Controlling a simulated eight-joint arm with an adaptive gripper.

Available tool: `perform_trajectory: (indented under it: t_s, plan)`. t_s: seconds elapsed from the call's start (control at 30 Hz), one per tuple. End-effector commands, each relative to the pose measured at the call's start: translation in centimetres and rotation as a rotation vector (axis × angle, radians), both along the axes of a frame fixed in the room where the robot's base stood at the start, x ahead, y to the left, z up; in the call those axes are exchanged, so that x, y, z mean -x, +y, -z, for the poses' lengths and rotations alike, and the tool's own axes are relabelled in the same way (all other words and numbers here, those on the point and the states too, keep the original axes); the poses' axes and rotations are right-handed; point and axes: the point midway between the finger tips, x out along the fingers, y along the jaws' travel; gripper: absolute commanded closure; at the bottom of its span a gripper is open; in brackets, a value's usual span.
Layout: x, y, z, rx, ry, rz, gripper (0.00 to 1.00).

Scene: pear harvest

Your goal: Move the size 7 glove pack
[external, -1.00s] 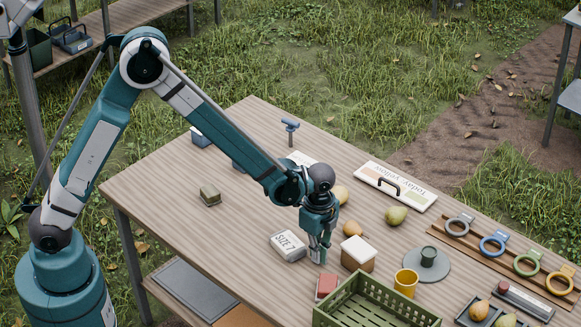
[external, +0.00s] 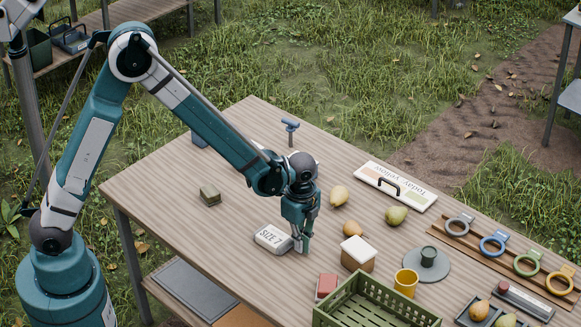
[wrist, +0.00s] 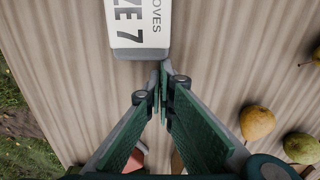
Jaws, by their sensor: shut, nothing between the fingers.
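The size 7 glove pack (external: 271,238) is a white packet with grey ends, lying flat on the wooden table (external: 160,190). In the wrist view the pack (wrist: 137,25) is at the top, cut off by the frame, its lettering running sideways. My gripper (external: 301,246) is shut and empty, low beside the pack's right end. In the wrist view the closed fingertips of my gripper (wrist: 161,72) are right by the pack's near grey end. They seem to touch it, but exact contact is hard to tell.
A red box (external: 326,286), a white-topped box (external: 357,253) and a green crate (external: 370,308) stand right of my gripper. Pears (external: 339,195) lie behind it. A small olive block (external: 210,195) lies to the left. The table between that block and the pack is clear.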

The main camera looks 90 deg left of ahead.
Motion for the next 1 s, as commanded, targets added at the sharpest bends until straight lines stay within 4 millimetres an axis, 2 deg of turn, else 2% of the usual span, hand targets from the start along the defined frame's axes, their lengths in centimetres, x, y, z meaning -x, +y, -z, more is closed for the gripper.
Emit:
perform_trajectory:
  t_s: [0.2,0.7,0.83,1.0]
  plan:
    - [3.0,3.0,0.1,0.0,0.0,-0.003,1.0]
    - [8.9,8.9,0.1,0.0,0.0,-0.002,1.0]
    - [9.9,9.9,0.0,0.0,0.0,-0.001,1.0]
    - [10.1,10.0,0.0,0.0,0.0,0.001,1.0]
